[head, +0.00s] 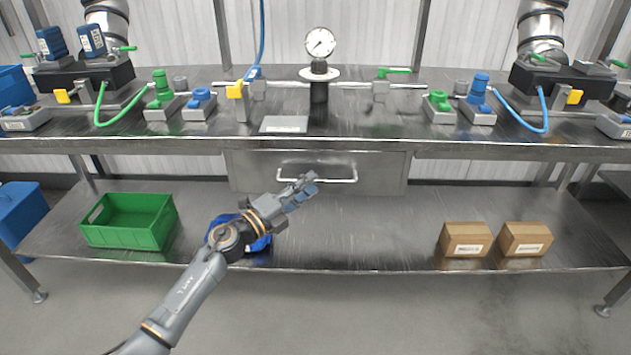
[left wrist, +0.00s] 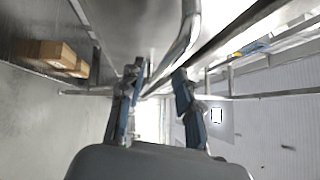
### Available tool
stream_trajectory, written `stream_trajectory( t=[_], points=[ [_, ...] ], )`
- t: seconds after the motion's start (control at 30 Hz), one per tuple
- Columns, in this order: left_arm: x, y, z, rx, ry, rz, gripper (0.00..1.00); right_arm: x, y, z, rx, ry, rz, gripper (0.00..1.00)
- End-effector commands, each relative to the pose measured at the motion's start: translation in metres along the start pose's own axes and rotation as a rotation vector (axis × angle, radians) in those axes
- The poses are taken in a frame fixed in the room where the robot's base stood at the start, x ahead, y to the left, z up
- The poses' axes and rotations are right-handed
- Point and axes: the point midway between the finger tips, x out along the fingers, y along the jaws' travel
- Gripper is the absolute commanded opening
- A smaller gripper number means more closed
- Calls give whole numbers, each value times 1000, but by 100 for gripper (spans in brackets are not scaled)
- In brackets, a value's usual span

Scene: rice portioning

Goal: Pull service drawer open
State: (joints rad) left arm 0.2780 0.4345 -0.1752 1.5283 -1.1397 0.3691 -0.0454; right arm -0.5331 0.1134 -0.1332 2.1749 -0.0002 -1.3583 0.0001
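The service drawer (head: 385,165) is a grey metal front under the middle of the steel bench, and it looks closed. Its silver bar handle (head: 338,181) runs across the front. My left gripper (head: 304,186) is at the left part of the handle in the head view, hiding some of it. In the left wrist view my left gripper (left wrist: 158,88) has its two fingers apart, with the handle bar (left wrist: 187,38) running down toward the gap between them. I cannot tell whether the fingers touch the bar. My right gripper is in neither view.
The lower shelf (head: 370,235) holds a green crate (head: 128,240) at left, a blue object (head: 260,244) partly behind my left wrist, and two cardboard boxes (head: 465,232) at right. The bench top above carries valves, hoses and a gauge (head: 320,43).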

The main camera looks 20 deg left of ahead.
Motion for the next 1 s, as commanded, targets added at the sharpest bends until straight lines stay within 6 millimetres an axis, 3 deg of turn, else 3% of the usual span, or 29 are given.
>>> stream_trajectory(
  t=[0.2,0.57,0.73,1.0],
  points=[
    [25,0,0,-2,0,-1,34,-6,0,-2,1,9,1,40],
    [30,0,0,-1,0,1,34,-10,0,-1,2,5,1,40],
    [30,0,0,-1,0,1,1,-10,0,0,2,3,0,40],
    [30,1,0,-1,0,1,0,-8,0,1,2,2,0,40]
  ],
)
